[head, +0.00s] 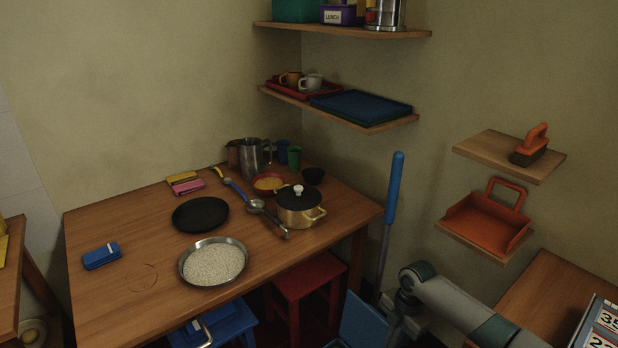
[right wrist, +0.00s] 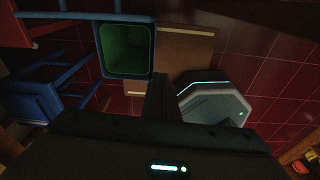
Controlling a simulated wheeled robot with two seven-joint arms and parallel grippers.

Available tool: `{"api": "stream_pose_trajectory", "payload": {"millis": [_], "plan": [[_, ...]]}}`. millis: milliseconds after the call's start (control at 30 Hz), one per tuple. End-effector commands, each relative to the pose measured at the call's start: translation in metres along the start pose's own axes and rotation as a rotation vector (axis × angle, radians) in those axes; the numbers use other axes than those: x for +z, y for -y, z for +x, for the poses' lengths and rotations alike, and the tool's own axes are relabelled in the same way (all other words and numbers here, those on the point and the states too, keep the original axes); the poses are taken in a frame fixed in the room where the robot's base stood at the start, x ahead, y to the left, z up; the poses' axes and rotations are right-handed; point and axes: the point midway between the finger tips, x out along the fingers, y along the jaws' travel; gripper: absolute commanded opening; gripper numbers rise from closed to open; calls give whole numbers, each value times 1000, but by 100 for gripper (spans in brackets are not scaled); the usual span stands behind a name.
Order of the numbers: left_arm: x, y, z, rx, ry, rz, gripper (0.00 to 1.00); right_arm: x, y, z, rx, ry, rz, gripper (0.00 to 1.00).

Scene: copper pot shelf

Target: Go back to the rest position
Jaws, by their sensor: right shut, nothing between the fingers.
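My right gripper (right wrist: 158,98) shows in the right wrist view, shut with nothing between its fingers. It points down over the dark red tiled floor, apart from the things below it. In the head view my right arm comes in from the lower right and bends downward at the bottom edge; I cannot make out its fingers there. My left gripper is in neither view. A brass-coloured pot (head: 297,215) with a black lid (head: 299,197) stands on the wooden table (head: 115,215), well away from my right arm.
A blue bin (right wrist: 125,74) with a green inside stands below my right gripper, beside a cardboard-brown panel (right wrist: 187,50). A blue-handled pole (head: 394,190) stands upright near my right arm. A red stool (head: 306,278) is under the table. A small shelf (head: 490,152) is on the right wall.

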Motion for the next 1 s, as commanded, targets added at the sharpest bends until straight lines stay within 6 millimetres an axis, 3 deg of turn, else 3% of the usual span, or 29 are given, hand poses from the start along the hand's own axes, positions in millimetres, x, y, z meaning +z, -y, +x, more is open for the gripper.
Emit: {"api": "stream_pose_trajectory", "payload": {"millis": [267,533,800,1000], "plan": [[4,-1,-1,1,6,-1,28,-60,15,36,30,-31,102,0],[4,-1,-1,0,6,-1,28,-143,47,68,111,-82,359,0],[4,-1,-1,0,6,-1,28,-197,94,71,208,-131,736,0],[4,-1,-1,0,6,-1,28,-212,142,60,279,-149,1070,0]]}}
